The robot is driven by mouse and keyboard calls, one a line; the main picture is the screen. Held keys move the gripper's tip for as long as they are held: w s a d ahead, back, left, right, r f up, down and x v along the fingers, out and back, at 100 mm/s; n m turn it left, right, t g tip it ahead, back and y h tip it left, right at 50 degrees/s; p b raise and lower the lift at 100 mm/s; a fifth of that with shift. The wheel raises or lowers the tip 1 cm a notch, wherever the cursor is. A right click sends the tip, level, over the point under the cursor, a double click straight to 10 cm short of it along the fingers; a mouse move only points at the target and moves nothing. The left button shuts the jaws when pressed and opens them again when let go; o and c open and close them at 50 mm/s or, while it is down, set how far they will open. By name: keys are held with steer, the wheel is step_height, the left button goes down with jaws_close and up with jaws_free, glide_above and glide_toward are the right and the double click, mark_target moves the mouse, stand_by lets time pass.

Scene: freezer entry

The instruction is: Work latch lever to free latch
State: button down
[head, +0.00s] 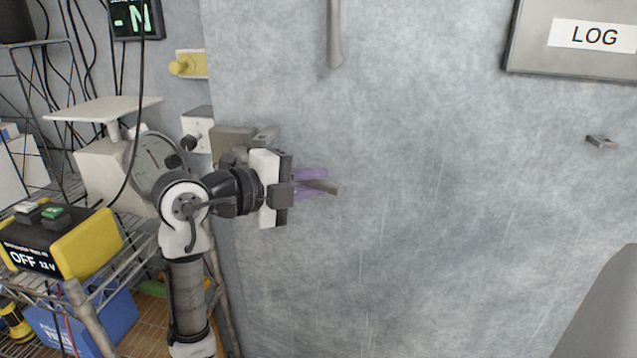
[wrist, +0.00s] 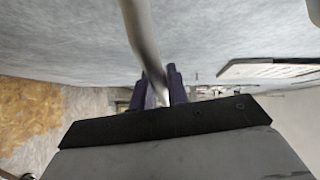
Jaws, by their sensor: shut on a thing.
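The grey latch housing (head: 232,139) sits at the left edge of the pale door panel, partly hidden behind my gripper. The latch lever's grey end (head: 328,187) sticks out to the right from between my fingers. My gripper (head: 312,184) has purple fingers and is shut on the lever, close to the panel. In the wrist view a grey bar, the lever (wrist: 143,40), runs down from the top edge and passes between my dark fingers (wrist: 160,88). The lever's joint with the housing is hidden by my gripper.
A grey vertical handle (head: 335,35) hangs above my gripper. A LOG box (head: 540,55) and a small bracket (head: 600,142) are on the right. A wire shelf with a dial scale (head: 155,160) and a yellow-black power box (head: 65,245) crowds the left.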

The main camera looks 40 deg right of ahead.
steer(key=c, duration=1.4)
jaws_free()
steer(key=shift+o, duration=0.2)
steer(key=shift+a, duration=0.15)
steer(key=a+r+b, duration=0.2)
steer(key=a+b, duration=0.1)
steer(key=a, duration=1)
steer(key=shift+w+a+r, duration=0.2)
steer(key=shift+w+r, duration=0.05)
steer(key=shift+w, duration=0.15)
